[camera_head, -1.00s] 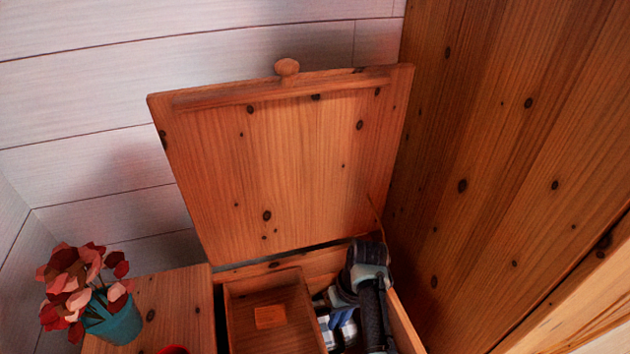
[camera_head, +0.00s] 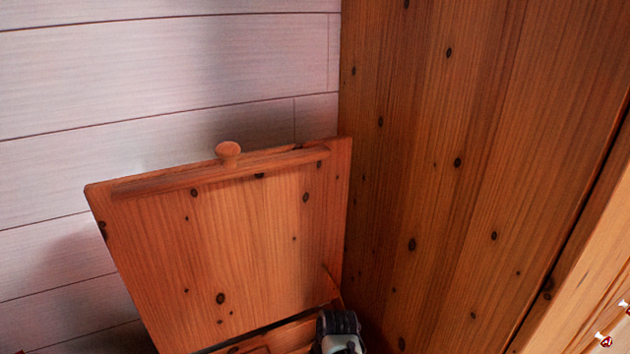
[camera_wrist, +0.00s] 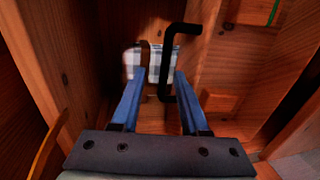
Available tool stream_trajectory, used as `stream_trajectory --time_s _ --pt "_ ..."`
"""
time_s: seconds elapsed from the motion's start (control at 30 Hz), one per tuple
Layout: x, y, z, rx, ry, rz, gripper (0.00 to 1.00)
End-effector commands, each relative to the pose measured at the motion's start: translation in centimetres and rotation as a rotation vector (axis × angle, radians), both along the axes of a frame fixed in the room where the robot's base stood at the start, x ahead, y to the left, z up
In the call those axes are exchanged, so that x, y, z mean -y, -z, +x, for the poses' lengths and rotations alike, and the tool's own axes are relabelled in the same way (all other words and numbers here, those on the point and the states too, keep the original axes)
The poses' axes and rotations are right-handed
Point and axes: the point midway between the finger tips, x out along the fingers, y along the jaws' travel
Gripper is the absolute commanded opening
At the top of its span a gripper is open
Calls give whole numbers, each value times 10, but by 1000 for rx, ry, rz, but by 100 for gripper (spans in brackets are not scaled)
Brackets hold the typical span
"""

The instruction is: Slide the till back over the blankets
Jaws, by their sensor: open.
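In the wrist view my gripper (camera_wrist: 158,73) is open, with two blue fingers pointing down into the chest. A black bar handle (camera_wrist: 169,58) shows ahead of and between the fingertips, nearer the right one; I cannot tell whether it touches. The till (camera_wrist: 217,68) is the wooden tray on the right, with a small wooden block in it. In the head view the chest's interior is mostly cut off below the frame.
The chest's wooden lid (camera_head: 215,245) stands open, leaning back near the white plank wall (camera_head: 150,95). A tall wooden panel (camera_head: 450,150) rises close on the right. The chest's side wall (camera_wrist: 45,65) bounds the left of the wrist view.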

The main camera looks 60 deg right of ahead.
Motion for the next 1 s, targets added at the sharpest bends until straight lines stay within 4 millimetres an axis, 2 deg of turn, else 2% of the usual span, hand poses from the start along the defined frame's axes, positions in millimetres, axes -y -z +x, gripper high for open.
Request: stream_trajectory --time_s 0.17,0.5,0.7,0.83,1.0 --pt "1 -11 0 0 -1 1 45" --pt "12 -83 -8 1 1 -2 45" --pt "18 -115 -12 1 1 -2 45" --pt "20 -125 -13 1 1 -2 45" --pt "20 -128 -14 1 1 0 45"
